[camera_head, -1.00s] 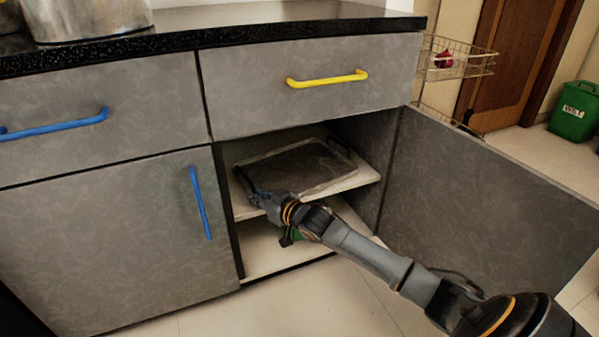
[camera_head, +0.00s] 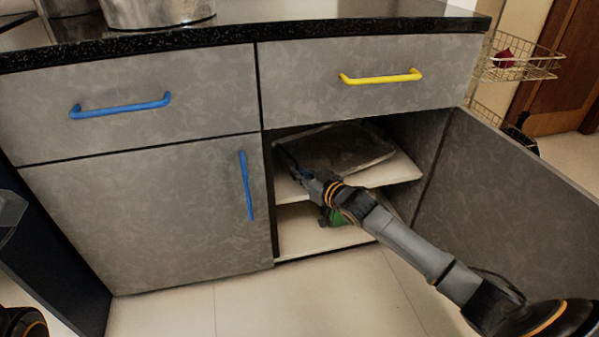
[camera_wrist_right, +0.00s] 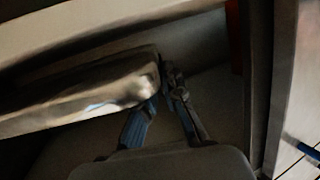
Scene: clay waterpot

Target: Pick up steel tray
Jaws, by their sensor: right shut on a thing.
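The steel tray (camera_head: 345,150) is a flat grey rectangle on or just above the upper shelf (camera_head: 396,171) of the open cabinet; whether it touches the shelf I cannot tell. My right gripper (camera_head: 288,160) reaches into the cabinet and is shut on the tray's left end. In the right wrist view the tray's shiny rounded corner (camera_wrist_right: 125,88) lies against the fingers of my right gripper (camera_wrist_right: 163,78). The exact contact is dark and partly hidden.
The open cabinet door (camera_head: 510,210) stands to the right of my right arm. A drawer with a yellow handle (camera_head: 382,77) is closed above the opening. A closed door with a blue handle (camera_head: 246,185) is at left. Metal pots (camera_head: 158,10) stand on the counter. A green thing (camera_head: 337,218) shows below the shelf.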

